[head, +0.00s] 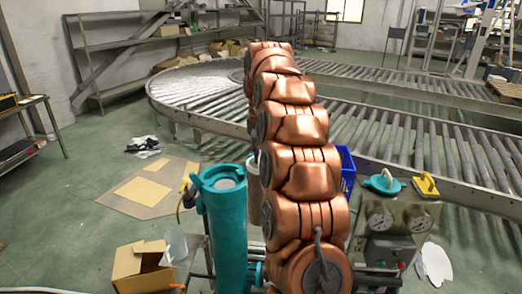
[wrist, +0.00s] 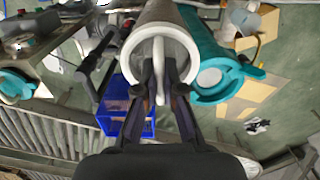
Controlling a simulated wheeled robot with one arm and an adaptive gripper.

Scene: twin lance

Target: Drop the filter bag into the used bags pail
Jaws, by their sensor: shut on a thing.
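The filter bag (wrist: 172,14) is a long greyish tube with a white ring rim and a white loop handle. My gripper (wrist: 160,92) is shut on that handle, and the bag extends away from the fingers. In the head view my copper arm hides my gripper, and a brownish-grey strip of what looks like the bag (head: 254,192) shows beside the arm. The bag appears outside the teal filter housing (head: 226,225), whose open top (wrist: 212,76) is beside it in the wrist view. I cannot pick out a used bags pail for certain.
A blue crate (wrist: 146,126) stands near the bag, partly behind my arm in the head view (head: 347,165). A teal lid (head: 384,183) and yellow-handled part (head: 426,185) sit by a gauge panel (head: 392,222). A cardboard box (head: 143,268) is left. Roller conveyors (head: 400,135) run behind.

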